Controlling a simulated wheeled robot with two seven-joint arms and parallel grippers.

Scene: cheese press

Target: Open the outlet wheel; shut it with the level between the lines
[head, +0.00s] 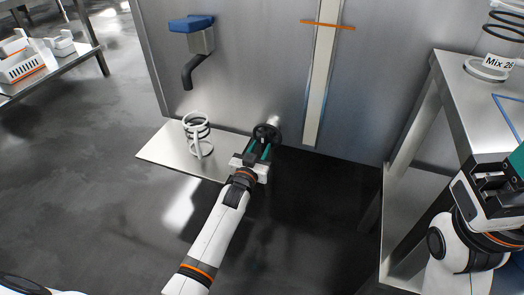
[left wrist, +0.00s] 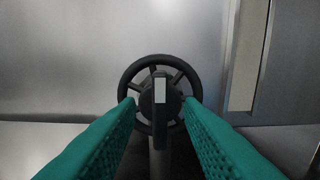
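The black outlet wheel (head: 266,134) sits low on the steel tank wall. In the left wrist view the wheel (left wrist: 180,75) faces me, with dark spokes and a grey bar with a white patch across its middle. My left gripper (head: 262,146) is at the wheel. Its teal fingers (left wrist: 160,104) stand apart in front of the rim, one each side of the hub; contact is unclear. A pale vertical gauge strip (head: 321,85) runs up the tank, with an orange line (head: 327,24) across its upper part. The liquid level is not clear. My right gripper (head: 492,190) is at the right edge, partly cut off.
A white ring-shaped holder (head: 197,135) stands on a low steel shelf (head: 160,155) left of the wheel. A blue-topped spout (head: 192,45) is above it. Dark floor is open at left.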

